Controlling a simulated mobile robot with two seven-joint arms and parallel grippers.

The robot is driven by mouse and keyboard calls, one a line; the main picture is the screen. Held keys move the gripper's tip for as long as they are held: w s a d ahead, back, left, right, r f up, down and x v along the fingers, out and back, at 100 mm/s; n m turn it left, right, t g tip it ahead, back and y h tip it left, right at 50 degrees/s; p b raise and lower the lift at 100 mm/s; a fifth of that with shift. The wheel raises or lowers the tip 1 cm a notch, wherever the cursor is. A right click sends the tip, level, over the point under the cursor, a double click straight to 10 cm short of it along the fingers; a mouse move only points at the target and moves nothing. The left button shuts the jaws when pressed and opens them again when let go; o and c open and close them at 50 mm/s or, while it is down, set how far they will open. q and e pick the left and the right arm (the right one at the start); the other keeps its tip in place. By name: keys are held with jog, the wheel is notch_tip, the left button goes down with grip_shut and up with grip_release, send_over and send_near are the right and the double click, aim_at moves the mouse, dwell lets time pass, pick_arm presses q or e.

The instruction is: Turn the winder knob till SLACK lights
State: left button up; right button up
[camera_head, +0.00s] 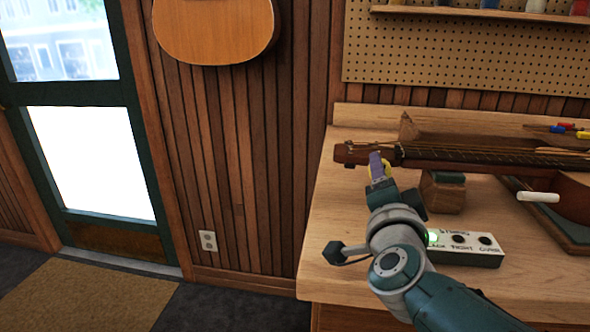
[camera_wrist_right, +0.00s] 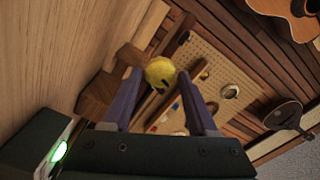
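The winder knob (camera_wrist_right: 160,72) is round and yellow with a dark mark. It sits at the headstock end of the ukulele (camera_head: 480,158), on the bench. My right gripper (camera_head: 379,163) reaches it. In the right wrist view its two purple fingers stand apart, one on each side of the knob, with what looks like a narrow gap. In the head view the near finger covers part of the knob. The indicator box (camera_head: 470,249) has three round lamps; the left one, over the partly hidden label SLACK, glows green. The lamp's green glow (camera_wrist_right: 60,152) also shows in the wrist view. My left gripper is out of view.
A wooden neck rest (camera_head: 443,194) stands under the neck, right of my gripper. A white handle (camera_head: 538,197) lies near the ukulele body. A pegboard (camera_head: 460,55) hangs behind. The bench's front left part is clear.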

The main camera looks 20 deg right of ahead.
jog(key=p+v, duration=0.4)
jog(key=v, duration=0.5)
jog(key=shift+s+a, duration=0.25)
jog(key=shift+s, duration=0.2)
